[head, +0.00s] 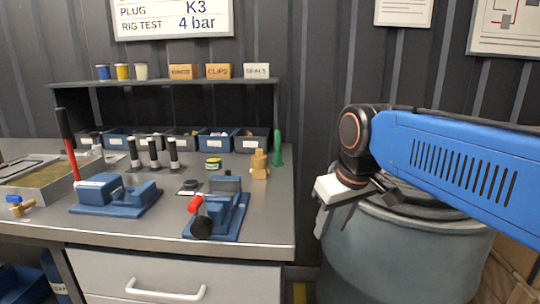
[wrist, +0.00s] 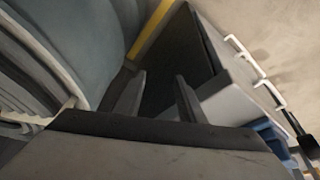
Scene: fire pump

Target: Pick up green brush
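A green brush (head: 277,149) stands upright near the right back edge of the workbench (head: 270,222) in the head view. It is just right of a tan brass-like fitting (head: 259,164). My gripper (head: 321,211) is off the bench's right end, in front of a large grey-blue drum. It is to the right of the brush and nearer to me, apart from it. In the wrist view my gripper's two dark fingers (wrist: 160,76) are spread with nothing between them. The brush is not visible in the wrist view.
The drum (head: 390,255) stands right of the bench. Blue fixtures (head: 115,196), one with a red lever, and several black-and-white upright parts stand on the bench. Small bins (head: 220,140) line the back under a shelf (head: 200,82). Drawers (head: 190,275) are below.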

